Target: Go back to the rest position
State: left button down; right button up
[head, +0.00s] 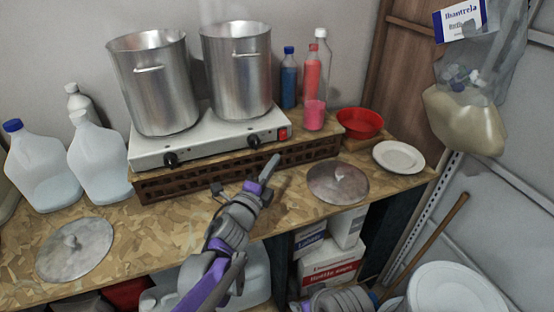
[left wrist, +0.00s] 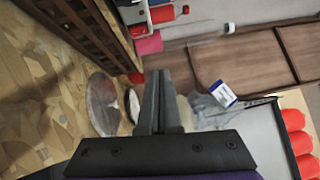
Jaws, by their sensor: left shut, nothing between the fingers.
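My left gripper (head: 269,168) is over the front part of the wooden worktop (head: 215,212), just in front of the brick row under the stove. Its fingers are shut with nothing between them. In the left wrist view the closed fingers (left wrist: 158,100) point away from the camera, with no object at their tips. The left arm reaches up from the bottom of the head view. Part of my right arm shows at the bottom edge, but its gripper fingers are not visible.
Two steel pots (head: 152,82) (head: 237,70) stand on the white stove (head: 205,138). Lids (head: 75,250) (head: 338,183) lie on either side of my left gripper. Bottles (head: 312,70), a red bowl (head: 360,123) and a plate (head: 399,157) stand right. A bag (head: 465,115) hangs farther right.

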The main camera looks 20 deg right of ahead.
pick_arm(q)
jog(key=shift+w+a, duration=0.1)
jog(key=shift+w, duration=0.05)
jog(key=s+a+f+n+y, duration=0.2)
jog(key=a+n+y, duration=0.4)
jog(key=a, duration=0.6)
jog(key=s+a+f+n+y, duration=0.1)
jog(key=a+f+n+y, duration=0.25)
jog(key=a+n, duration=0.65)
jog(key=s+a+f+n+g+y, duration=0.1)
jog(key=s+a+f+n+g, duration=0.3)
jog(key=s+a+f, duration=0.3)
jog(key=s+a+f+n+g+y, duration=0.2)
jog(key=s+a+f+n+g, duration=0.2)
jog(key=s, duration=1.3)
notch_tip(320, 180, down, 3)
jog(key=a+n, duration=0.2)
jog(key=n, duration=0.1)
jog(key=shift+s+a+r+n, duration=0.15)
jog(key=shift+s+a+n, duration=0.1)
jog(key=shift+a+n, duration=0.1)
jog(key=shift+y, duration=0.25)
